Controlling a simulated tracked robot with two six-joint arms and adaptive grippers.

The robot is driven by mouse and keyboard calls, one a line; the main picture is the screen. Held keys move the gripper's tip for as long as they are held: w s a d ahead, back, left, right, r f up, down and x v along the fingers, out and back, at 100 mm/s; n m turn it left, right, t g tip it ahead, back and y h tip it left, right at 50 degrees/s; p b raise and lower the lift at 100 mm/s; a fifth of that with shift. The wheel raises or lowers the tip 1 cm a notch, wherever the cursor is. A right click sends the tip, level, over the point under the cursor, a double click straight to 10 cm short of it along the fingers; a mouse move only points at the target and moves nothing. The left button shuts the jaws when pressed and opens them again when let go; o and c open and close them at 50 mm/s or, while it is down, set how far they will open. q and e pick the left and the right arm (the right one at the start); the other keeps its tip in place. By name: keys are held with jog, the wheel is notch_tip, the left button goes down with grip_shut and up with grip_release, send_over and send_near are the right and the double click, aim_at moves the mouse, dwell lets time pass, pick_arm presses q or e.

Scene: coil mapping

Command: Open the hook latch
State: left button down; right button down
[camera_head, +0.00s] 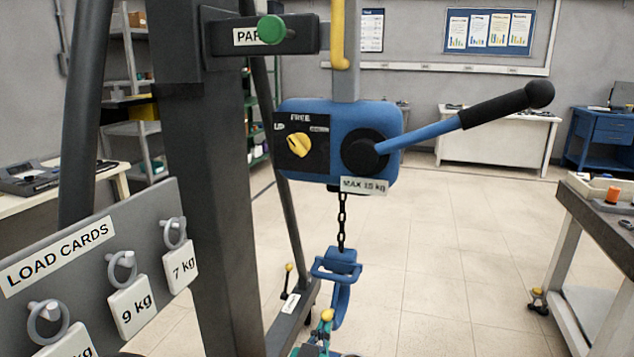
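The blue hook (341,300) hangs from the hoist's short chain (342,222), below a blue swivel block (336,265). A small yellow tip (327,315), probably the latch tab, shows at the left of the hook's lower part. Whether the latch is open or shut is too small to tell. A teal and dark shape (318,340) lies right under the yellow tip, cut off by the bottom edge. I cannot tell whether it is part of my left gripper or a load below the hook. No fingers show clearly. My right gripper is out of view.
The blue hoist body (390,120) has a yellow selector knob (299,147) and a long black-gripped lever (506,104) to the right. A dark post (205,200) and a load cards board (60,240) stand at left. A bench (605,225) stands right.

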pick_arm(q)
jog(key=shift+s+a+r+p, duration=0.15)
jog(key=shift+r+p, duration=0.3)
jog(key=shift+r, duration=1)
jog(key=shift+s+d+r+p, duration=0.15)
jog(key=shift+r+p, duration=0.3)
jog(key=shift+r, duration=0.95)
jog(key=b, duration=0.5)
send_near(323, 311)
jog(key=shift+w+d, duration=0.2)
jog(key=shift+d, duration=0.3)
